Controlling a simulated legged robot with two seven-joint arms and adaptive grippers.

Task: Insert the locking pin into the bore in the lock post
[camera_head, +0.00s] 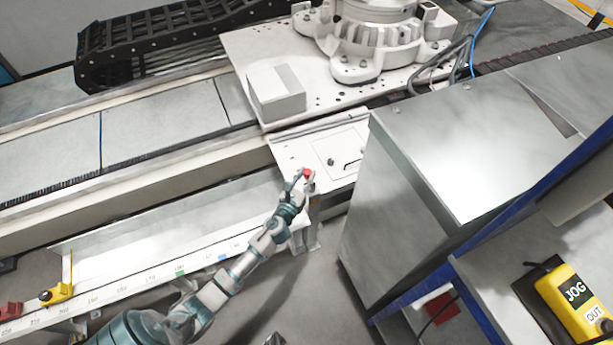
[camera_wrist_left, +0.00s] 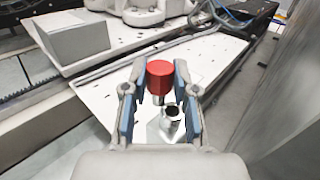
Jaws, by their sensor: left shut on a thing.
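The locking pin has a red round head (camera_wrist_left: 160,80) and a short grey shank below it. The red head also shows in the head view (camera_head: 307,174). My left gripper (camera_head: 303,178) is shut on the pin, with its blue-padded fingers (camera_wrist_left: 159,72) on either side of the head. The lock post (camera_wrist_left: 168,130) is a grey piece with a dark round bore in its top, seen between the fingers. The pin's shank shows beyond the bore in the wrist view, not in it. The exact height gap cannot be told. My right gripper is not in view.
A white plate (camera_head: 335,148) with a small handle lies beside the pin. A grey box (camera_head: 276,92) stands on the carriage behind. A tall metal cabinet (camera_head: 400,215) stands close on the right. A yellow JOG pendant (camera_head: 572,300) is at lower right.

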